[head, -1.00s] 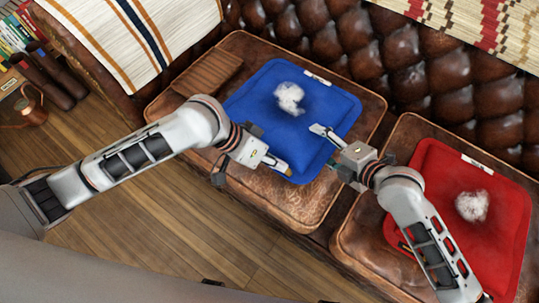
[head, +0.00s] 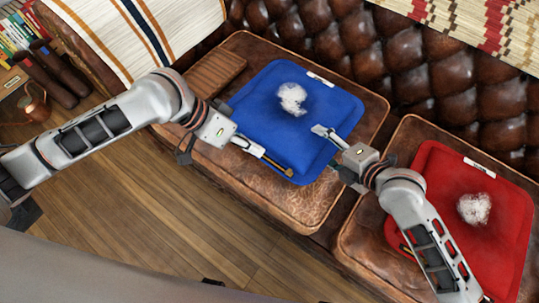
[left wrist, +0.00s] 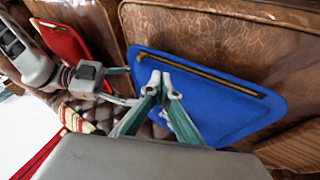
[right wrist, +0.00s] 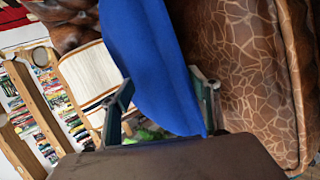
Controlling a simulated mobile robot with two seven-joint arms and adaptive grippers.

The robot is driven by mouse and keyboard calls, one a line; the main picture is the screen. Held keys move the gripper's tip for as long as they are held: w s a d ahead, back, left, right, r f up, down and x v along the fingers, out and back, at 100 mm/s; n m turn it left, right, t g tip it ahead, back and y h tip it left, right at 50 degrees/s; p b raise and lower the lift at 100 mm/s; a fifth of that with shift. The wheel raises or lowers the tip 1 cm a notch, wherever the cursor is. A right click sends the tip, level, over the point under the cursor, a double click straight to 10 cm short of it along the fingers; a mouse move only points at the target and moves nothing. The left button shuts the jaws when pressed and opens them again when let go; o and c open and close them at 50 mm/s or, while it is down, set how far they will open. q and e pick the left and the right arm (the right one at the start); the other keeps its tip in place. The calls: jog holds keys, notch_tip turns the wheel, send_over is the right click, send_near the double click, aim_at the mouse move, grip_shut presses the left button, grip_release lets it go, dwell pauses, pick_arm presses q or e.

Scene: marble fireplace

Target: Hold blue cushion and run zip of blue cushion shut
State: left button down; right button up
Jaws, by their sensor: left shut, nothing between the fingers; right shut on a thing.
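The blue cushion (head: 275,125) lies on the left brown leather seat, with a white tuft of stuffing (head: 292,98) on top. Its zip (left wrist: 205,72) runs along the edge facing me; part of it shows in the head view (head: 279,166). I cannot tell how far the zip is closed, and no pull is clear. My left gripper (left wrist: 163,80) is shut and empty, its tips close to the zip edge; contact is unclear. My right gripper (head: 332,140) is shut on the cushion's right side; in the right wrist view, blue cloth (right wrist: 150,60) passes between its fingers.
A red cushion (head: 455,190) with its own white tuft (head: 474,208) lies on the right seat (head: 365,250), near my right arm. The tufted leather backrest (head: 410,75) rises behind. A striped throw (head: 100,30) covers the left armrest. The wooden floor in front is clear.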

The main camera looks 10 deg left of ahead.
pick_arm(q)
jog(key=shift+v, duration=2.05)
pick_arm(e)
jog(key=shift+s+d+f, duration=0.1)
jog(key=shift+s+f, duration=0.1)
jog(key=shift+f, duration=0.25)
jog(key=o, duration=1.6)
pick_arm(q)
jog(key=shift+a, duration=0.1)
pick_arm(e)
jog(key=shift+w+r, duration=0.15)
jog(key=shift+r, duration=0.05)
jog(key=shift+r, duration=0.1)
